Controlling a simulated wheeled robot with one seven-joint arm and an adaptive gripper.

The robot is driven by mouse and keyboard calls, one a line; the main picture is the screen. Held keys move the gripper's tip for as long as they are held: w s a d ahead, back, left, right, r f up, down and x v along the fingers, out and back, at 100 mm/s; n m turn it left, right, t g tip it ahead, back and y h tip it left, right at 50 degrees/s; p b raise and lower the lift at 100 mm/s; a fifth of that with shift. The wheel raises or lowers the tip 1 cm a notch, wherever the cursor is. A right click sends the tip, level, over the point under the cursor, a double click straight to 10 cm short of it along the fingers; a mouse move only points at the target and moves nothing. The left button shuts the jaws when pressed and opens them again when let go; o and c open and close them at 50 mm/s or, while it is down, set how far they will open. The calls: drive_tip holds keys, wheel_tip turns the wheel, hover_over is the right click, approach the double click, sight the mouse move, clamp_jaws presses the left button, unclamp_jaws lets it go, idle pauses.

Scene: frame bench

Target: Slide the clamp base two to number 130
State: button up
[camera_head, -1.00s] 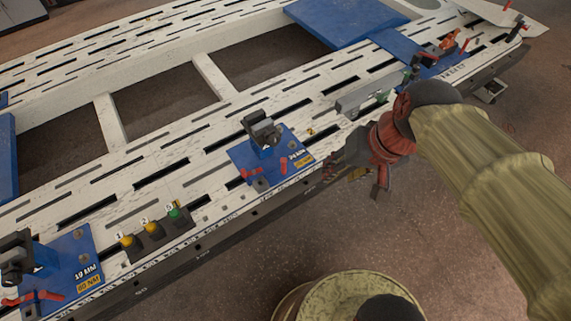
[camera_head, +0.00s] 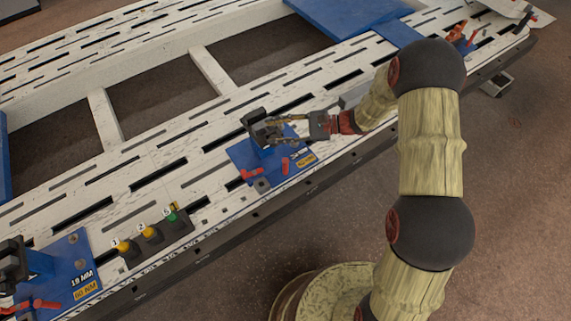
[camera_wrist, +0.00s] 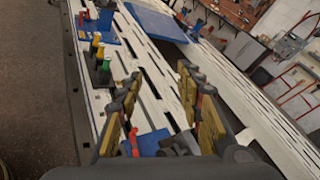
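The clamp base (camera_head: 240,155), which I take to be base two, is a blue plate on the slotted white rail, with red levers and a yellow label. Its dark clamp head (camera_head: 257,120) stands upright on it. My gripper (camera_head: 275,131) reaches in from the right at the clamp head, with its two fingers apart. In the wrist view the fingers are spread, and the blue base (camera_wrist: 152,142) and dark clamp parts show low between them. I cannot tell whether the fingers touch the clamp. The number scale on the rail's front edge is too small to read.
A second blue clamp base (camera_head: 66,262) sits at the lower left. A grey block (camera_head: 352,98) lies behind my wrist. Blue plates (camera_head: 345,22) lie on the far right.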

drive_tip(key=w+d+f+m+t+y, duration=0.1)
drive_tip(key=w+f+m+t, duration=0.25)
drive_tip(key=f, duration=0.45)
drive_tip(key=w+d+f+m+t, duration=0.1)
drive_tip(key=w+f+m+t, duration=0.2)
drive_tip(key=f, duration=0.6)
drive_tip(key=m+t+h+b, duration=0.1)
drive_tip(key=m+t+h, duration=0.3)
drive_tip(key=m+t, duration=0.3)
approach(287, 166)
drive_tip(key=w+a+m, duration=0.1)
drive_tip(key=w+a, duration=0.1)
drive_tip(key=w, duration=0.2)
drive_tip(key=shift+g, duration=0.45)
drive_tip(key=shift+s+a+r+b+x, duration=0.15)
drive_tip(key=shift+b+x, duration=0.25)
drive_tip(key=shift+x, duration=0.75)
drive_tip(key=shift+r+b+x, duration=0.2)
drive_tip(key=shift+b+x, duration=0.15)
drive_tip(key=shift+x, duration=0.85)
drive_tip(key=shift+s+a+r+b+x, duration=0.15)
drive_tip(key=shift+b+x, duration=0.25)
drive_tip(key=shift+x, duration=0.75)
drive_tip(key=shift+c, duration=0.5)
drive_tip(key=c, duration=0.7)
clamp_jaws()
